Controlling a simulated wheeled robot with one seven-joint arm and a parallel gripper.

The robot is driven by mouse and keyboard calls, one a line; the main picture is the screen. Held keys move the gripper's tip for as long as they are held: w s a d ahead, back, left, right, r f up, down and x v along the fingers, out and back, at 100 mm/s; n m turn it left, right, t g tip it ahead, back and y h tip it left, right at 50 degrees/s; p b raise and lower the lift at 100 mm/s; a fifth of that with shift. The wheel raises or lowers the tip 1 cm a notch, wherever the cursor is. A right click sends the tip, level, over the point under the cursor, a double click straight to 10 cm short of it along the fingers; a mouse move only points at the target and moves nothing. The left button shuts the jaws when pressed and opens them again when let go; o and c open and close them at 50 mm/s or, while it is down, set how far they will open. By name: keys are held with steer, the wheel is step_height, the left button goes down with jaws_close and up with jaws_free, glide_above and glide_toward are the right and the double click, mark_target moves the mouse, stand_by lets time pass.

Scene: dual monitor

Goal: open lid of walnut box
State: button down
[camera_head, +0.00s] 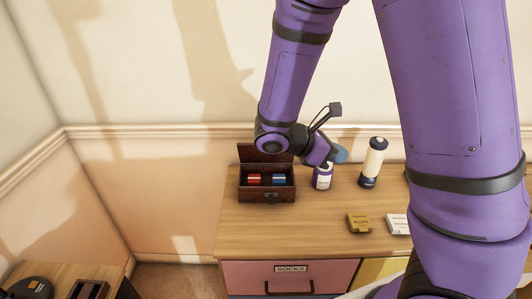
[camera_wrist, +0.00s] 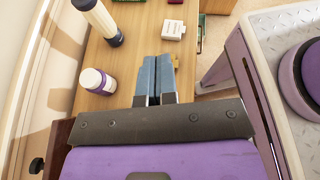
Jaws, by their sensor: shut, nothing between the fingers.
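The walnut box (camera_head: 252,194) stands on the dresser top near its left end. Its lid (camera_head: 248,152) stands raised at the back, and the inside shows a red item (camera_head: 254,178) and a blue item (camera_head: 279,179). My arm passes in front of part of the lid. My gripper (camera_head: 340,153) is to the right of the box, above the dresser, with its blue fingers shut together and empty. In the wrist view the fingers (camera_wrist: 155,68) point away from the box. A dark brown edge (camera_wrist: 58,148) at lower left is probably part of the box.
A purple-and-white jar (camera_head: 322,181) stands close under my gripper. A white bottle with dark ends (camera_head: 373,164) stands to its right. The dresser top (camera_head: 300,225) in front of the jar is clear.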

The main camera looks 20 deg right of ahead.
steer(key=w+a+f+n+t+h, duration=0.6)
steer(key=w+f+n+t, duration=0.4)
steer(key=n, duration=0.5)
steer(key=n+t+y, duration=1.1)
steer(key=n+t, duration=0.3)
steer(key=n, duration=0.4)
glide_toward(266, 152)
steer(key=w+r, duration=0.1)
steer(key=r, duration=0.1)
steer(key=w+d+r, duration=0.1)
steer(key=w+r, duration=0.2)
steer(key=r, duration=0.2)
steer(key=shift+w+d, duration=0.35)
steer(key=shift+w, duration=0.05)
steer(key=shift+r+y, duration=0.1)
steer(key=shift+y, duration=0.2)
